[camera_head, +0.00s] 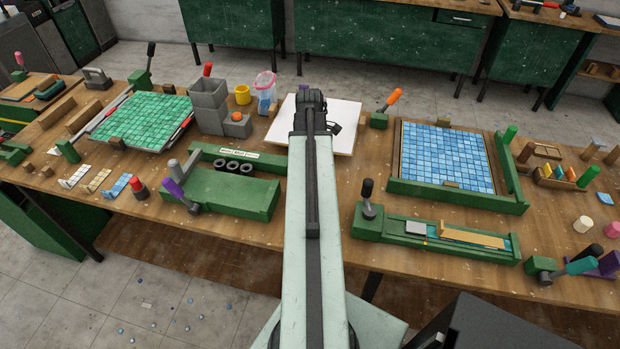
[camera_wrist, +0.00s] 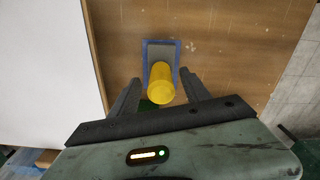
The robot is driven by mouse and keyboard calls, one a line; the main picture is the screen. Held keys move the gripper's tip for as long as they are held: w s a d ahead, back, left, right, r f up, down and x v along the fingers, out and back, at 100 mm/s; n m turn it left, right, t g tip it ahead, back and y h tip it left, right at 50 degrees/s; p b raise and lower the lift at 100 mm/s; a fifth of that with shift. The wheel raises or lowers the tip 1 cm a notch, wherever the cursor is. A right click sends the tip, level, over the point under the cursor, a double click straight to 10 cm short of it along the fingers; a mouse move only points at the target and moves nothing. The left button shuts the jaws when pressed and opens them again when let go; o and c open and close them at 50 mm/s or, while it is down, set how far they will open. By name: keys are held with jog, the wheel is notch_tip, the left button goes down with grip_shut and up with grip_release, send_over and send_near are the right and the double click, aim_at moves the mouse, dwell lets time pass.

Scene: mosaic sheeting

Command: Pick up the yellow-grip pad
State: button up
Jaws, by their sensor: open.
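The yellow-grip pad shows in the wrist view as a yellow cylindrical grip (camera_wrist: 161,85) on a grey rectangular pad with a blue edge (camera_wrist: 161,48). It lies on a brown wooden surface. My gripper (camera_wrist: 160,82) is open, with one dark finger on each side of the yellow grip. The fingers look apart from the grip, and their height against it is hard to judge. In the head view my gripper (camera_head: 314,108) is seen from behind, over the white board. I cannot make out the pad there; my arm may hide it.
The white board (camera_head: 345,112) lies near my gripper. To its left stand a clear cup with a pink rim (camera_head: 265,88), a yellow cup (camera_head: 242,95) and grey blocks (camera_head: 209,103). To its right are an orange-handled tool (camera_head: 389,100) and a blue mosaic sheet (camera_head: 445,155).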

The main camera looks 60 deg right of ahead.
notch_tip(320, 180, down, 4)
jog(key=shift+r+b, duration=0.25)
jog(key=shift+b, duration=0.85)
jog(key=shift+r, duration=0.15)
jog(key=shift+c, duration=0.3)
grip_shut()
notch_tip(320, 180, up, 10)
jog(key=p, duration=1)
jog(key=shift+r+p, duration=0.15)
jog(key=shift+p, duration=0.2)
